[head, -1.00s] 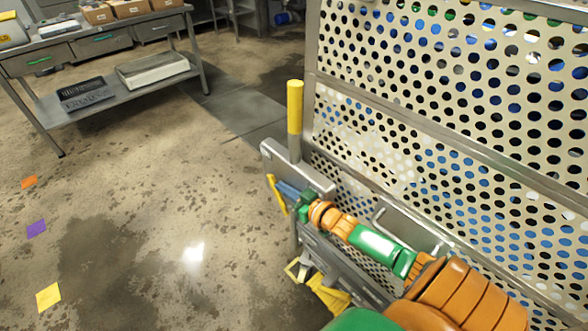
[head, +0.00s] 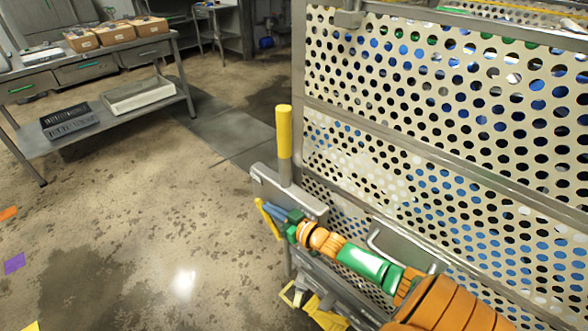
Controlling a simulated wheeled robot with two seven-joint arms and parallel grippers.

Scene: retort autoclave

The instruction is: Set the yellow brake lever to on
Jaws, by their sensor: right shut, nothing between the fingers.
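The brake lever (head: 285,140) stands upright at the left end of the perforated cart, with a yellow grip on a grey metal stem. Its stem meets a grey bracket plate (head: 262,180). My right gripper (head: 267,214) reaches in from the lower right, just below and in front of this plate, and its fingers are shut with nothing between them. It is apart from the yellow grip; whether it touches the plate I cannot tell. A thin yellow strip shows at its tip. My left gripper is not in view.
The perforated cart wall (head: 430,130) fills the right side. A grey handle loop (head: 385,240) sits close beside my right arm. Yellow parts (head: 322,314) show low under the cart. A steel bench (head: 150,113) with boxes stands back left. The floor (head: 140,220) between is mostly clear.

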